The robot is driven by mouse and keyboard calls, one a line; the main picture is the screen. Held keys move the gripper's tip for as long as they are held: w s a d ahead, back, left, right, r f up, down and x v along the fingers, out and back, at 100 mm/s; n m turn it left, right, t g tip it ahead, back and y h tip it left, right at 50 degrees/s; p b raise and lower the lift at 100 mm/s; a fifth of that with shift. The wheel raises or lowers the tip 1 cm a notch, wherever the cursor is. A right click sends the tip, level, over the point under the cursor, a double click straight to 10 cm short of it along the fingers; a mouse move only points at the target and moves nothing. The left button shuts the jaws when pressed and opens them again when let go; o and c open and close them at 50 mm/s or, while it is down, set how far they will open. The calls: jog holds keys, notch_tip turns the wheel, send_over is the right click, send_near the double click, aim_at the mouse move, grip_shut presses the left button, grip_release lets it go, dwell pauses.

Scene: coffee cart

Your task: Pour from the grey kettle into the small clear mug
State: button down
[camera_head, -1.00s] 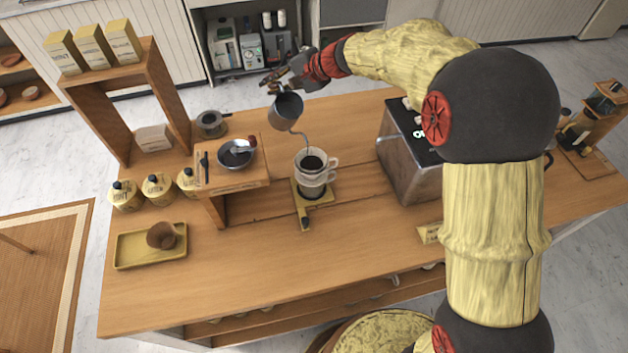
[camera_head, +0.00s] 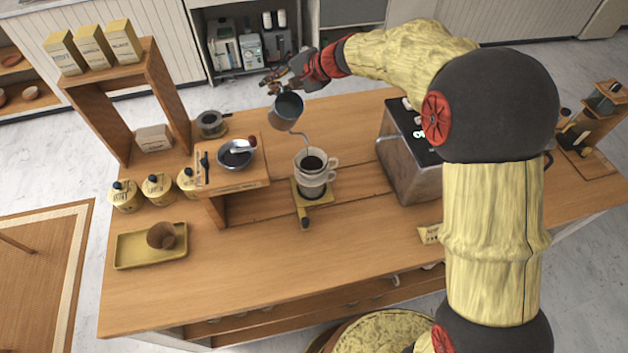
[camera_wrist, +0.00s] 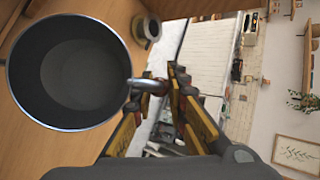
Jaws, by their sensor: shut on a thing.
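The grey kettle (camera_head: 286,114) hangs in the air above the back of the counter. My gripper (camera_head: 286,78) is shut on its handle, on the side away from the spout. The kettle's thin curved spout points toward the front and ends close to the rim of a white dripper (camera_head: 301,159) with dark contents. The dripper sits on a pale cup with a handle (camera_head: 315,180). I cannot tell whether this cup is the small clear mug. In the wrist view, the kettle's open top (camera_wrist: 70,75) shows a grey inside, and my gripper (camera_wrist: 158,88) holds its handle. No stream is discernible.
A yellow tray (camera_head: 130,250) lies at front left. The front-middle counter is clear.

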jog(key=shift+w+a+f+g+h+p, duration=0.2)
jog(key=shift+f+p, duration=0.25)
jog(key=shift+p, duration=0.7)
jog(key=shift+w+d+f+g+h+p, duration=0.1)
jog(key=shift+f+g+h+p, duration=0.25)
jog(key=shift+p, duration=0.75)
jog(key=shift+s+d+r+t+y+b, duration=0.2)
jog(key=shift+r+b, duration=0.25)
jog(key=shift+b, duration=0.95)
jog(key=shift+s+a+r+t+y+b, duration=0.1)
jog(key=shift+r+t+y+b, duration=0.3)
jog(key=shift+b, duration=0.95)
jog(key=shift+s+d+r+t+y+b, duration=0.15)
jog(key=shift+r+b, duration=0.4)
jog(key=shift+b, duration=0.85)
jog(key=shift+w+a+f+g+h+p, duration=0.2)
jog(key=shift+f+p, duration=0.25)
jog(key=shift+p, duration=0.7)
jog(key=shift+w+a+f+g+h+p, duration=0.15)
jog(key=shift+f+p, duration=0.3)
jog(key=shift+p, duration=0.7)
